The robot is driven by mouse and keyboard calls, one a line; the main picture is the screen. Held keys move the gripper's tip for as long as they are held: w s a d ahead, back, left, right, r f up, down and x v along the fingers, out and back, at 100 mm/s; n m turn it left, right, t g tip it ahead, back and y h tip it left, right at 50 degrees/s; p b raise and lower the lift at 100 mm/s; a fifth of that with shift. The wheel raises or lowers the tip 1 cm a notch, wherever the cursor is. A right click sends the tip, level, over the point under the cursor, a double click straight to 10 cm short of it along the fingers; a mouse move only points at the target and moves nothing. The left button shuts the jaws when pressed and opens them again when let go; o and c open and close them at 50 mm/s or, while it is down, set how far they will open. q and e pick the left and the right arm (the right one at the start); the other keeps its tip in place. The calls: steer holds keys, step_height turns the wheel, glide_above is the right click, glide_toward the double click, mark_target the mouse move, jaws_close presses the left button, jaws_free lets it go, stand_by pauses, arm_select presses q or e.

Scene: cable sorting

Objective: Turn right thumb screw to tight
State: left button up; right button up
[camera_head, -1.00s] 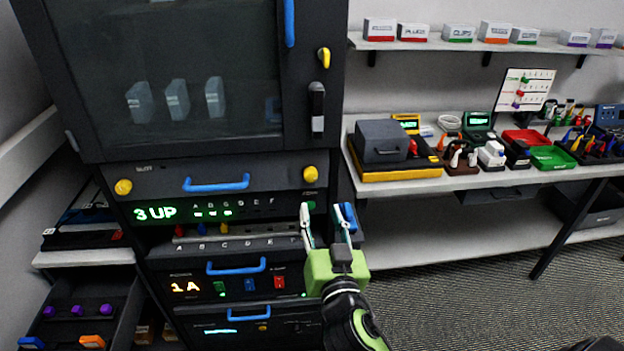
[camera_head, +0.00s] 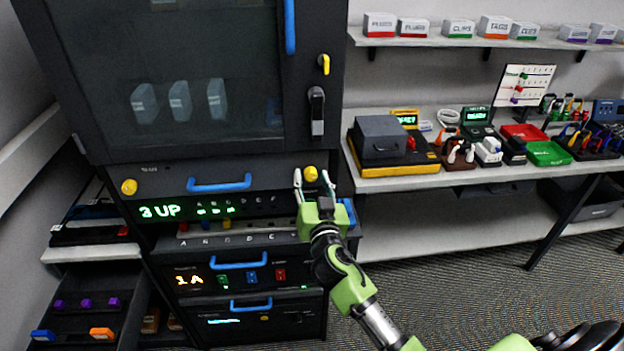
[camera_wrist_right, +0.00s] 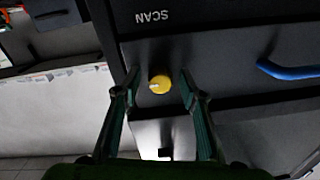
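The right thumb screw is a yellow round knob (camera_head: 310,173) at the right end of the dark drawer front with a blue handle. It also shows in the right wrist view (camera_wrist_right: 160,84), with a pale mark on its face. My right gripper (camera_head: 313,180) is open, its two fingertips either side of the knob in the head view. In the right wrist view the fingers (camera_wrist_right: 158,88) are spread with visible gaps to the knob, so they do not grip it. The left thumb screw (camera_head: 129,187) is a matching yellow knob. My left gripper is not in view.
The blue drawer handle (camera_head: 219,184) lies left of the knob. A green display (camera_head: 187,211) reads "3 UP" below. A glass-fronted cabinet door (camera_head: 200,80) is above. A bench (camera_head: 480,178) with trays stands to the right.

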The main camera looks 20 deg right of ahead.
jaws_close()
steer(key=shift+n, duration=0.3)
steer(key=n, duration=0.3)
steer(key=shift+n, duration=0.3)
steer(key=n+p, duration=0.1)
steer(key=n, duration=0.3)
steer(key=shift+r+n, duration=0.1)
steer(key=shift+n, duration=0.2)
steer(key=n+p, duration=0.1)
steer(key=n, duration=0.3)
steer(key=shift+d+r+g, duration=0.1)
steer(key=shift+g, duration=0.2)
steer(key=shift+n+p, duration=0.65)
steer(key=shift+n, duration=1.65)
